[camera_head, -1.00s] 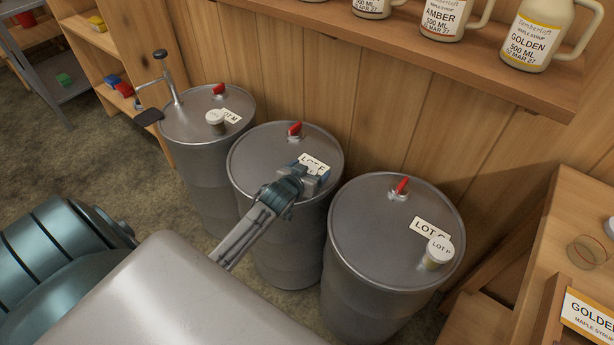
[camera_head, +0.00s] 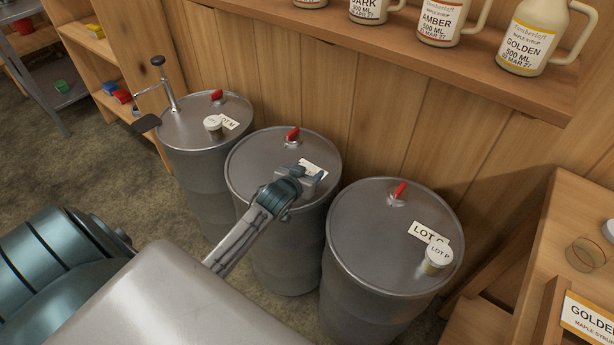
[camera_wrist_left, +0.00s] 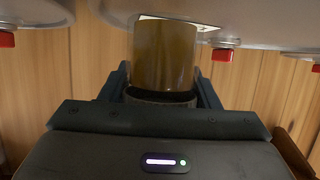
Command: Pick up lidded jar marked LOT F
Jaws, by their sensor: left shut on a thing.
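My left gripper (camera_head: 309,178) is over the top of the middle drum (camera_head: 262,160) in the head view. In the left wrist view its two fingers (camera_wrist_left: 163,80) are shut on an amber jar (camera_wrist_left: 165,52) with a darker band between them. The gripper hides this jar in the head view. No lot mark can be read on it, and I cannot tell whether it touches the drum. A white card (camera_head: 314,166) on the middle drum is mostly covered. My right gripper is not in view.
The left drum (camera_head: 190,130) carries another white-lidded jar (camera_head: 213,123) and a pump. A shelf of syrup jugs (camera_head: 440,20) hangs above. A wooden stand (camera_head: 560,225) is at right.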

